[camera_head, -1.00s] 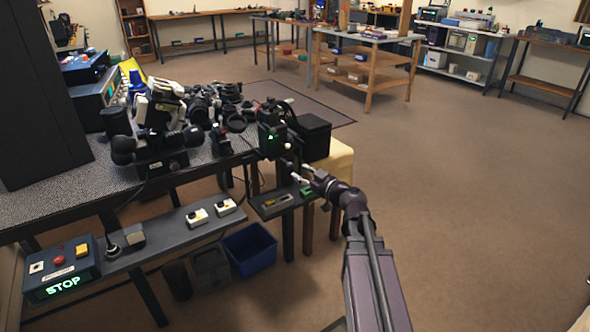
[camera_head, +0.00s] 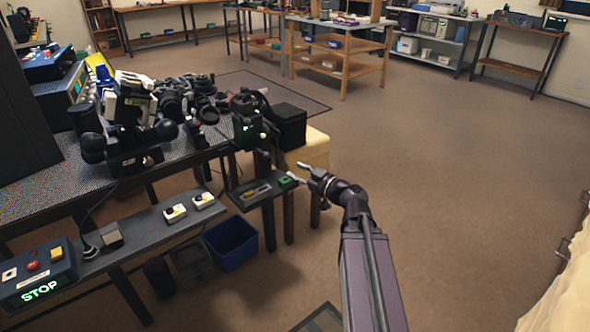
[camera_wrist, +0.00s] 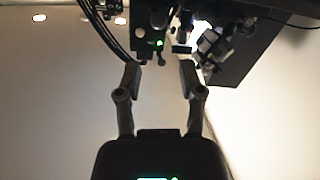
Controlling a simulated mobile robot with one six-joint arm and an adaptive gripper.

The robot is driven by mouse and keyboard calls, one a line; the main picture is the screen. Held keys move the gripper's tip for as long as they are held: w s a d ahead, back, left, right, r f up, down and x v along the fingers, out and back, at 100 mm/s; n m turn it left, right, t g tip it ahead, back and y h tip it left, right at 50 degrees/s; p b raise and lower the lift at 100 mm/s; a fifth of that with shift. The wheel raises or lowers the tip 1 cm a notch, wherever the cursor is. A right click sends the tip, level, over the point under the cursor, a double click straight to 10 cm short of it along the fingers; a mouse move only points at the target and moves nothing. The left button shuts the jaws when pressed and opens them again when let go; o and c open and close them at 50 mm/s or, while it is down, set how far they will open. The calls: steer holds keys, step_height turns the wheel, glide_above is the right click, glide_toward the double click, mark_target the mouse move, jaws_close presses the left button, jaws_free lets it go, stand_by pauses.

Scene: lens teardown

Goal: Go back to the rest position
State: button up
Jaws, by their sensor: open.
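My gripper (camera_head: 296,172) is at the end of my raised arm, in the middle of the head view. It is in front of the small dark shelf (camera_head: 252,199) and to the right of the black device with a green light (camera_head: 246,128). In the wrist view the two fingers of my gripper (camera_wrist: 161,80) stand wide apart with nothing between them. Beyond the fingertips the wrist view shows dark equipment with a green light (camera_wrist: 159,43).
The workbench (camera_head: 45,190) on the left carries black lens parts and instruments. A lower shelf holds a STOP box (camera_head: 38,275). A blue bin (camera_head: 232,240) stands on the floor. A cream block (camera_head: 308,150) stands beside the bench. The carpet (camera_head: 460,150) on the right is open.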

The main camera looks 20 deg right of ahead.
steer(key=shift+a, duration=0.1)
steer(key=s+a+f+m+g, duration=0.1)
steer(key=s+a+f+g, duration=0.3)
steer(key=a+f+g, duration=0.55)
steer(key=s+a+f+m+g+h, duration=0.2)
steer(key=s+f+m+g+h, duration=0.45)
steer(key=s+f+h, duration=0.25)
step_height(320, 180, up, 35)
steer(key=p, duration=3.5)
steer(key=shift+d, duration=0.15)
steer(key=shift+m, duration=0.25)
